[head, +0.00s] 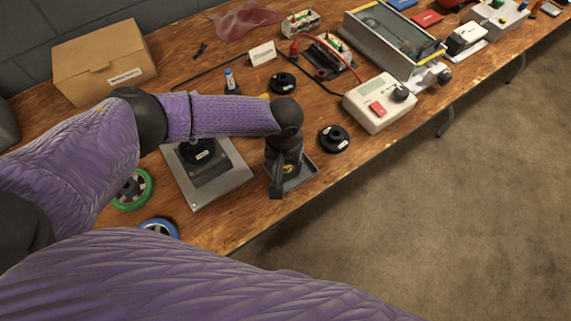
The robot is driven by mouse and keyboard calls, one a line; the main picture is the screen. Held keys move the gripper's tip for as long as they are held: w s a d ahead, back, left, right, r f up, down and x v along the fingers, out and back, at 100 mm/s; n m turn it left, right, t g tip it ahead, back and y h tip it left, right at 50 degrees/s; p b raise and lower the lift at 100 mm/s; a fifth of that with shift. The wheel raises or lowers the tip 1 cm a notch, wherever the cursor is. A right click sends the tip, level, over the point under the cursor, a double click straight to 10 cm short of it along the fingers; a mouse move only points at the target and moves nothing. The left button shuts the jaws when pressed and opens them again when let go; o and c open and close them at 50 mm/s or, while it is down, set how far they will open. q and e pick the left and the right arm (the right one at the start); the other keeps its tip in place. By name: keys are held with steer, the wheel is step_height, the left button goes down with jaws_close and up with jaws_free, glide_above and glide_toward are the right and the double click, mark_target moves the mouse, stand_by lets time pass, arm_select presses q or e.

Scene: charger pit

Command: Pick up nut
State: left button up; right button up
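My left gripper (277,185) points down over a small grey tray (304,174) near the table's front edge. The gripper and wrist hide part of the tray and whatever lies in it. I cannot tell whether the fingers are apart or hold something. No nut can be made out for sure. A black round flanged piece (333,139) lies just right of the tray, and a similar one (283,83) lies further back; either may be the nut. My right gripper is out of view.
A grey plate with a black fixture (207,168) stands left of the tray. A green-rimmed wheel (136,190) and a blue-rimmed wheel (160,226) lie near the front. A white meter box (380,103) with a red cable stands right. A cardboard box (103,62) stands back left.

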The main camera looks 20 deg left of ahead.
mark_target(284, 170)
arm_select(q)
jaws_close()
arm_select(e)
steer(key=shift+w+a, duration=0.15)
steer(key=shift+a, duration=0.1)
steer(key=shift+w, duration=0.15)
arm_select(q)
step_height(284, 170, up, 10)
steer(key=p, duration=0.5)
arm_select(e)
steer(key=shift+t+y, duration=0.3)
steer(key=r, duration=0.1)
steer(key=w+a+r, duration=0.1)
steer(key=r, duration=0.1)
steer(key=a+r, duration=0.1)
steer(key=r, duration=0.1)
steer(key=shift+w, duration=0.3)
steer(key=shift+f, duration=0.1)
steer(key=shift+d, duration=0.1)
